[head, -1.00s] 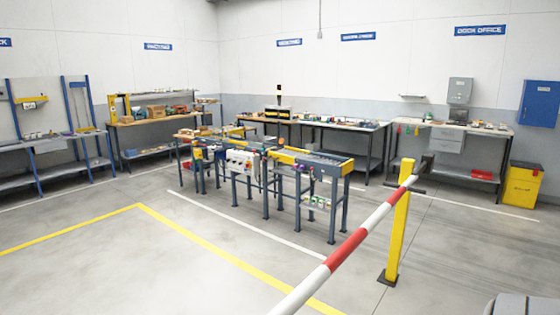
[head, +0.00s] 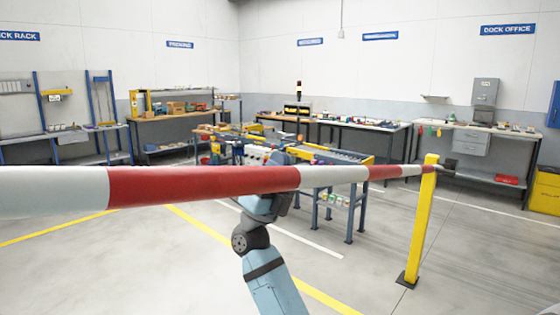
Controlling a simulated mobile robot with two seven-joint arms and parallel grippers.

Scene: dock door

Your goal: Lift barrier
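The red and white striped barrier (head: 215,186) runs across the head view from the left edge to the yellow post (head: 424,220) on the right. It looks close to level and passes in front of the machine tables. My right arm comes up from the bottom middle, and my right gripper (head: 282,160) is at the red stretch of the barrier. Part of the gripper shows above the bar and part below it; the bar hides the middle. Whether its fingers are closed on the bar cannot be seen. My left gripper is not in view.
A conveyor-like machine table (head: 340,157) stands behind the barrier. Workbenches line the walls, one with drawers (head: 472,140) at the right. A yellow bin (head: 546,191) stands at the right edge. The floor around the post is clear, with yellow and white lines.

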